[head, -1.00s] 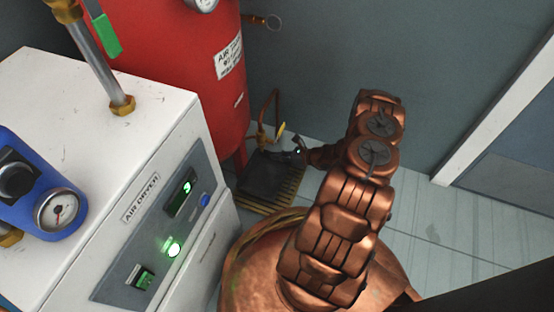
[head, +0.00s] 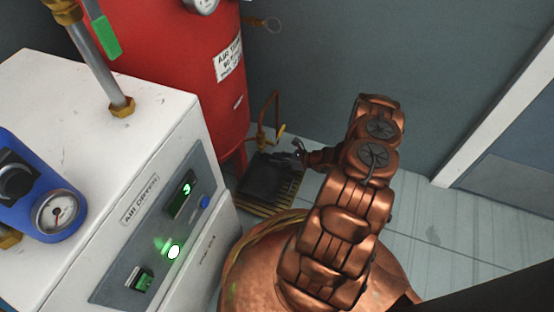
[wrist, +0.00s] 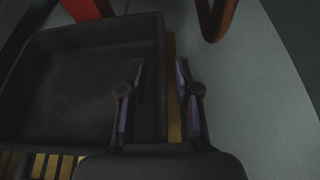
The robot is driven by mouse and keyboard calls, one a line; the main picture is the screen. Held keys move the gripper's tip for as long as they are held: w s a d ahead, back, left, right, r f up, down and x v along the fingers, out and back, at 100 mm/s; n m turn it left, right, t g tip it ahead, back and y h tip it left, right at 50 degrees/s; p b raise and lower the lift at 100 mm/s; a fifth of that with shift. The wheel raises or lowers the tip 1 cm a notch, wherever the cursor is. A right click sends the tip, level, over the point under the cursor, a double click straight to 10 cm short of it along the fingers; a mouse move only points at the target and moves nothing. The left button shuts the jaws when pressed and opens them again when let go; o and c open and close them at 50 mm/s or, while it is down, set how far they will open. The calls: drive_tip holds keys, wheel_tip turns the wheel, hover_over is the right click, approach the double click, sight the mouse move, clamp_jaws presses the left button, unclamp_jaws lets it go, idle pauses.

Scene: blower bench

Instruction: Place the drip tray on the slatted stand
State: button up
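The drip tray (head: 266,178) is a dark, shallow, square tray. It lies on the slatted stand (head: 290,192), whose yellowish slats show along its front and right edges. In the wrist view the empty tray (wrist: 75,85) fills the left side, with slats (wrist: 55,165) below it and a strip of stand on its right. My gripper (wrist: 158,92) straddles the tray's right wall, one finger inside and one outside. Gaps show between the fingers and the wall, so it looks open. In the head view my gripper (head: 301,156) is small at the tray's far right edge.
The red air tank (head: 215,80) stands behind and left of the stand. A copper pipe with a yellow-handled valve (head: 270,138) rises just behind the tray. The white air dryer (head: 130,170) is at left. Floor (head: 420,225) to the right is clear.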

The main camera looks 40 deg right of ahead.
drive_tip(key=shift+r, duration=0.15)
drive_tip(key=shift+s+d+r, duration=0.15)
drive_tip(key=shift+s+r, duration=0.05)
drive_tip(key=shift+s, duration=0.05)
drive_tip(key=p+v, duration=0.4)
drive_tip(key=v, duration=0.5)
drive_tip(key=shift+s+d+r, duration=0.15)
drive_tip(key=shift+s, duration=0.1)
drive_tip(key=shift+p+v, duration=0.35)
drive_tip(key=shift+v, duration=0.55)
